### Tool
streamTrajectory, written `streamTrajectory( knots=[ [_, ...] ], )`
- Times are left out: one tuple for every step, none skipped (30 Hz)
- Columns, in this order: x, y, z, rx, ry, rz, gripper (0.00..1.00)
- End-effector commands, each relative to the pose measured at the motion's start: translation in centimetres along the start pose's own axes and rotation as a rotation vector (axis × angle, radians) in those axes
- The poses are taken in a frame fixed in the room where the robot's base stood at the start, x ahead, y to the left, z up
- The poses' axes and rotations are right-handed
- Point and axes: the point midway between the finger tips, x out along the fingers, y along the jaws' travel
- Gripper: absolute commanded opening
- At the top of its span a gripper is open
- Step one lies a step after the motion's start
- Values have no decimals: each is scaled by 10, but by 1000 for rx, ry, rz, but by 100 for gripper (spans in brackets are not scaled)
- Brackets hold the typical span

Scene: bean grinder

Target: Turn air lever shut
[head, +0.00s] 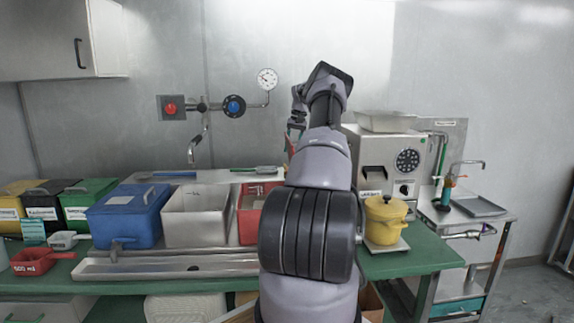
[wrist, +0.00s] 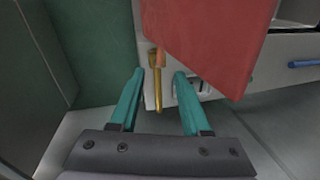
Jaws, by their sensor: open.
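My gripper (wrist: 158,76) is open in the wrist view, its two teal fingers spread apart. A slim brass piece with an orange upper end (wrist: 157,93) stands between the fingertips in that view, and nothing is gripped. I cannot tell whether this piece is the air lever, or whether either finger touches it. In the head view my gripper (head: 296,124) hangs left of my raised wrist, in front of the back wall; its fingertips are hard to make out there.
A red panel (wrist: 210,40) hangs close at the upper right of the fingers. The wall pipe carries a red knob (head: 170,108), a blue knob (head: 234,106) and a gauge (head: 267,78). A grinder machine (head: 385,160) and a yellow pot (head: 385,212) stand right of my arm.

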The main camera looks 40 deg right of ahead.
Motion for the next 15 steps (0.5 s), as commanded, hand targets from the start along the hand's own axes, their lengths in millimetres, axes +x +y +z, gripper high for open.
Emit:
streamTrajectory(
  knots=[
    [12, 0, 1, -1, -5, -2, 47],
    [18, 0, 1, -1, -5, -2, 47],
    [26, 0, 1, -1, -5, -3, 47],
    [32, 0, 1, -1, -5, -3, 47],
    [37, 0, 1, 0, -5, -2, 47],
    [44, 0, 1, -1, -3, -1, 47],
    [49, 0, 1, 0, -4, -2, 47],
    [53, 0, 1, 0, -3, -2, 47],
    [59, 0, 1, 0, -3, -2, 47],
    [62, 0, 1, -1, -3, -2, 47],
    [65, 0, 1, 0, -3, -2, 47],
    [69, 0, 0, 0, -2, -1, 47],
    [71, 0, 0, 0, -2, -1, 47],
    [73, 0, 0, 0, -1, -1, 47],
    [74, 0, 0, 0, -1, -1, 47]
  ],
)
